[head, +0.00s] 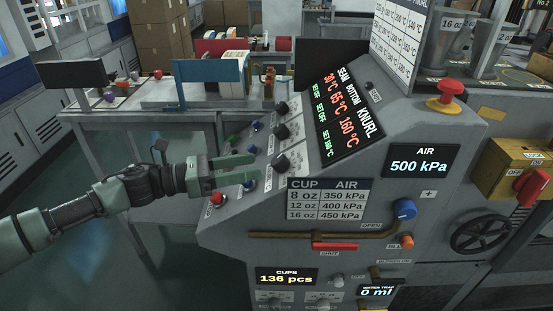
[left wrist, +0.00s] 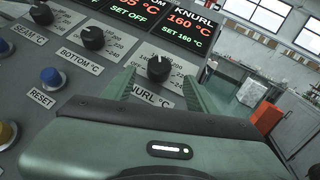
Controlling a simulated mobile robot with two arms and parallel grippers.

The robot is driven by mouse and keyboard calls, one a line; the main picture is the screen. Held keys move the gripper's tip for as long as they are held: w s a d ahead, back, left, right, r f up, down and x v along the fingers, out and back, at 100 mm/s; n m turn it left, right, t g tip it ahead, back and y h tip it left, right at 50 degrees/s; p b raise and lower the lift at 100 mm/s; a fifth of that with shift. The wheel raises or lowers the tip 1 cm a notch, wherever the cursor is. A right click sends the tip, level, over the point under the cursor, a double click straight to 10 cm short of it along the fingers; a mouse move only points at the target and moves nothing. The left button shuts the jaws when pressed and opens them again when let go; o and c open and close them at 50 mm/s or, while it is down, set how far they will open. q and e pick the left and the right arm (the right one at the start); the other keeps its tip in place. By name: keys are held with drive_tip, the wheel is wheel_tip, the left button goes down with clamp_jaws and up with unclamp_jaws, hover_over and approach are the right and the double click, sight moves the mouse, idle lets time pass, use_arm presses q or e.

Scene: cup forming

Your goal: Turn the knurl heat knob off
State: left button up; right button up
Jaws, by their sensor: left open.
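The knurl heat knob (head: 281,163) is a black dial on the sloped grey panel, nearest of three similar knobs. In the left wrist view the knurl knob (left wrist: 158,68) sits above its "KNURL °C" label, and its white mark points up. My left gripper (head: 256,168) has green fingers, spread apart and empty, pointing at the knob. In the left wrist view the gripper (left wrist: 158,85) has one finger to each side of the knob; contact cannot be told. The display (head: 347,125) reads knurl 160 °C, set 160 °C. My right gripper is not seen.
The bottom knob (left wrist: 92,37) and seam knob (left wrist: 41,14) stand beside the knurl knob. A blue reset button (left wrist: 51,78) and a red button (head: 217,199) are close to the gripper. A red mushroom button (head: 450,90) sits higher right. Open floor lies left.

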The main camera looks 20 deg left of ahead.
sight(273, 162)
use_arm(q)
drive_tip(key=shift+w+d+r+p, duration=0.3)
drive_tip(key=shift+w+d+p, duration=0.2)
drive_tip(key=shift+w+d, duration=0.35)
drive_tip(key=x, duration=0.2)
drive_tip(key=shift+d+f+p, duration=0.2)
drive_tip(key=shift+d+p, duration=0.1)
drive_tip(key=shift+d, duration=0.05)
drive_tip(key=shift+w+d, duration=0.15)
drive_tip(key=shift+d, duration=0.05)
drive_tip(key=shift+f, duration=0.1)
clamp_jaws()
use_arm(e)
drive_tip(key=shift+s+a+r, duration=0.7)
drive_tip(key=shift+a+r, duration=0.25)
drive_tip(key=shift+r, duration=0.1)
